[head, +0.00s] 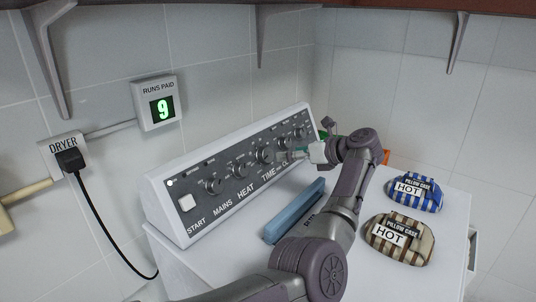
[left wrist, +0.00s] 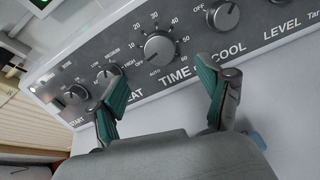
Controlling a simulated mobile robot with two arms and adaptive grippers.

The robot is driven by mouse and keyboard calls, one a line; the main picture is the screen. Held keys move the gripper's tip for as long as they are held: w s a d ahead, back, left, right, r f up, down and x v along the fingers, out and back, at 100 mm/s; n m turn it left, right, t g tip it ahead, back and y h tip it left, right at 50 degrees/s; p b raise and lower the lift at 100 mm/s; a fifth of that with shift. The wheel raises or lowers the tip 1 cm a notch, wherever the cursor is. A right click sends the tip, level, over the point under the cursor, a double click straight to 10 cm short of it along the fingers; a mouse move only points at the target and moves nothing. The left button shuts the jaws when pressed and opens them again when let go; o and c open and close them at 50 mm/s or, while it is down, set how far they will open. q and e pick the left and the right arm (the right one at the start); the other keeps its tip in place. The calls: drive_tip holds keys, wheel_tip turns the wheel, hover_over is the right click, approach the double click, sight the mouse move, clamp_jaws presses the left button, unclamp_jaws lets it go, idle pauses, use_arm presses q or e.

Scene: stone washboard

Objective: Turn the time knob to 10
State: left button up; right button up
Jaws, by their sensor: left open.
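The time knob is a round grey dial (left wrist: 159,47) on the dark panel. My left gripper (left wrist: 158,72) is open, with one teal-padded finger on each side of the knob in the picture. The fingers look short of the knob, with no clear contact. My right gripper is not in view.
The heat knob (left wrist: 108,76) and cool knob (left wrist: 222,15) flank the time knob closely. A blue bar (head: 294,211) lies in front of the panel. Two "HOT" pillow case packs (head: 415,193) (head: 399,239) lie on the white top. A wall counter (head: 162,108) reads 9.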

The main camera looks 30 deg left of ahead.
sight(269, 155)
use_arm(q)
drive_tip(key=p+x, duration=0.1)
drive_tip(key=x, duration=0.8)
drive_tip(key=shift+a+f+p, duration=0.1)
drive_tip(key=shift+p, duration=0.25)
drive_tip(key=shift+c, duration=0.8)
drive_tip(key=c, duration=1)
